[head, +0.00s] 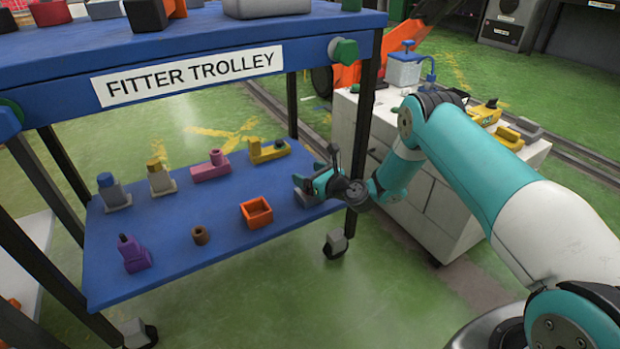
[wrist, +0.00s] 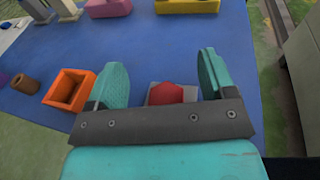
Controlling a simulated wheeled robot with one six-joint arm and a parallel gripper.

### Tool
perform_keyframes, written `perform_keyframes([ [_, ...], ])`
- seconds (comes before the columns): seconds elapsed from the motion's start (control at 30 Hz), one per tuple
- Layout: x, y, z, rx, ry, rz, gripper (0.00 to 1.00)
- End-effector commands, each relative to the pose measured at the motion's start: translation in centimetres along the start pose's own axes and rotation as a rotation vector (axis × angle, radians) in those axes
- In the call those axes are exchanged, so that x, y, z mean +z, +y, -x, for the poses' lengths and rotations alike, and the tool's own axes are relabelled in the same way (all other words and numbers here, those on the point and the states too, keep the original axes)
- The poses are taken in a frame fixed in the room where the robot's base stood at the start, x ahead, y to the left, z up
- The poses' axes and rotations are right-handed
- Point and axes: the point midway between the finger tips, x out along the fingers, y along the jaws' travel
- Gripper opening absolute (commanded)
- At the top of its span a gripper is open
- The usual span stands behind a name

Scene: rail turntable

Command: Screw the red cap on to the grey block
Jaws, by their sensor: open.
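The red cap (wrist: 172,93) shows in the wrist view on or over the grey block (wrist: 153,98), between my two fingers. Whether the cap is seated or loose on it cannot be told. In the head view, the grey block (head: 305,200) lies at the right end of the trolley's lower shelf, mostly hidden by my gripper (head: 317,172); the cap is not visible there. In the wrist view, my gripper (wrist: 162,72) is open, with one finger on each side of the cap and a gap on both sides. Its dark crossbar hides the near part of the block.
The blue lower shelf (head: 185,225) also holds an orange open box (head: 257,213), a brown ring (head: 200,235), a purple part (head: 133,254) and several capped blocks. A dark trolley post (head: 362,130) stands close to my gripper. The upper shelf (head: 200,30) overhangs.

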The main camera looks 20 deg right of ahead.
Motion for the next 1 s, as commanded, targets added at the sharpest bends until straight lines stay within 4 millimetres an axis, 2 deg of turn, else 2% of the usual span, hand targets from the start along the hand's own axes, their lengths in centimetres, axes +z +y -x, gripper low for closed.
perform_keyframes([
  [0.03,-0.8,-0.3,-0.1,0.043,-0.001,0.007,0.77],
  [0.3,-0.7,-0.2,-0.1,0.296,-0.002,0.050,0.77],
  [0.43,-0.4,-0.1,-0.1,0.369,-0.002,0.059,0.77],
  [0.8,0.0,0.0,0.0,0.395,0.000,0.060,0.77],
  [1.0,0.5,0.2,0.1,0.320,0.003,0.044,0.77],
])
